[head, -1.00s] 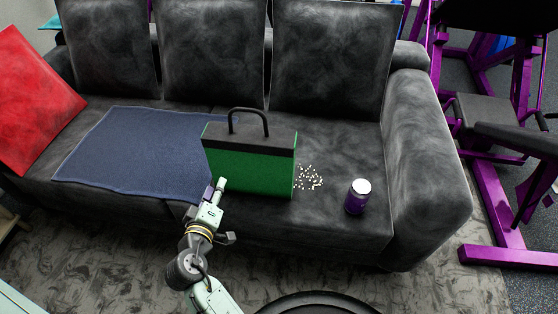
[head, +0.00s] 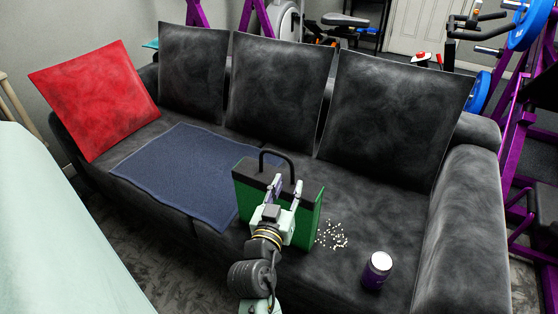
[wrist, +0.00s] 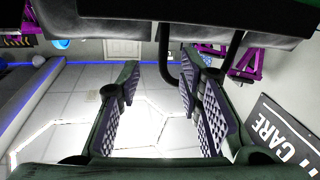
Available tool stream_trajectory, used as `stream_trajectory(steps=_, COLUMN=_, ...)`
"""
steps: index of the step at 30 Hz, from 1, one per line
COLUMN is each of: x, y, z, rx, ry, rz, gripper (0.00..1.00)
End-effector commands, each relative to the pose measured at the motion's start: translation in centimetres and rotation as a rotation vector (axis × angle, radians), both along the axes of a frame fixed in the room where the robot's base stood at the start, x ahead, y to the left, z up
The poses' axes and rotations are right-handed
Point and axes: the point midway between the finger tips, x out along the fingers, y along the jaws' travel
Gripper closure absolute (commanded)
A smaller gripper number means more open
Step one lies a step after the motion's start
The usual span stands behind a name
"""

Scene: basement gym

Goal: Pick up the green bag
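The green bag (head: 244,203), with a black top band and an arched black handle (head: 276,155), stands upright on the sofa seat. My gripper (head: 277,190) is in front of the bag at about its upper part and hides the middle of its front. In the wrist view, my gripper's two padded fingers (wrist: 160,108) are well apart. The bag's handle (wrist: 163,50) shows upside down beyond them, with one leg in the gap and its other part behind the right finger. I cannot tell whether the fingers touch the bag.
The bag stands on the dark sofa (head: 345,190). A blue cloth (head: 185,170) lies left of the bag. White bits (head: 333,235) and a purple jar with a white lid (head: 376,270) are to its right. A red cushion (head: 95,100) leans at the left. Purple gym frames stand beyond.

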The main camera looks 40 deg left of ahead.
Motion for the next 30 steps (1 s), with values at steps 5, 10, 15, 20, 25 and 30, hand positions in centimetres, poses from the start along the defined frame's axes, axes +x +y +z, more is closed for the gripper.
stream_trajectory(steps=5, x=1.3, y=0.6, z=0.1, rx=-0.001, ry=0.000, rz=-0.001, gripper=0.67)
stream_trajectory(steps=10, x=3.1, y=2.0, z=0.3, rx=-0.004, ry=0.000, rz=-0.001, gripper=0.67)
stream_trajectory(steps=15, x=5.1, y=3.1, z=0.1, rx=-0.002, ry=-0.001, rz=-0.001, gripper=0.67)
stream_trajectory(steps=20, x=5.7, y=3.4, z=-0.1, rx=-0.002, ry=0.000, rz=0.000, gripper=0.67)
stream_trajectory(steps=25, x=5.7, y=3.3, z=-0.2, rx=-0.002, ry=0.000, rz=0.000, gripper=0.68)
stream_trajectory(steps=30, x=5.6, y=3.3, z=-0.2, rx=-0.002, ry=0.000, rz=0.000, gripper=0.79)
